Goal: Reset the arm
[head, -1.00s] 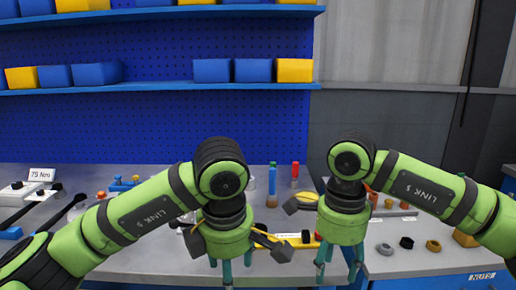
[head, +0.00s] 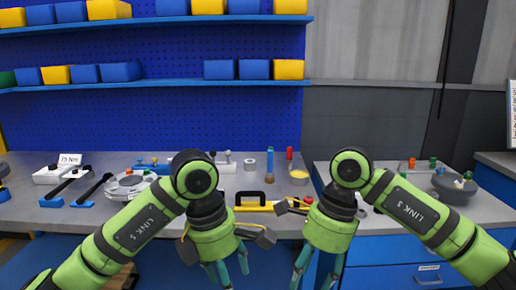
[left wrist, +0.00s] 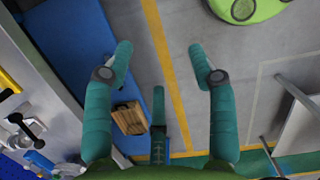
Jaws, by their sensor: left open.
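My left gripper (head: 228,272) hangs fingers-down in front of the bench, left of the picture's middle in the head view. In the left wrist view its teal fingers (left wrist: 165,75) are spread wide with nothing between them, above the floor. My right gripper (head: 314,274) hangs fingers-down just right of the middle, in front of the gap between the benches. Its teal fingers stand apart and no object shows between them. Its lower ends run close to the picture's bottom edge.
The left bench (head: 105,215) carries a round grey flanged part (head: 130,183), black-handled tools (head: 90,190) and a yellow tool with a black handle (head: 252,203). The right bench (head: 400,233) holds a dark round dish (head: 455,189). A wooden block (left wrist: 130,118) shows beside the grey floor (left wrist: 180,30).

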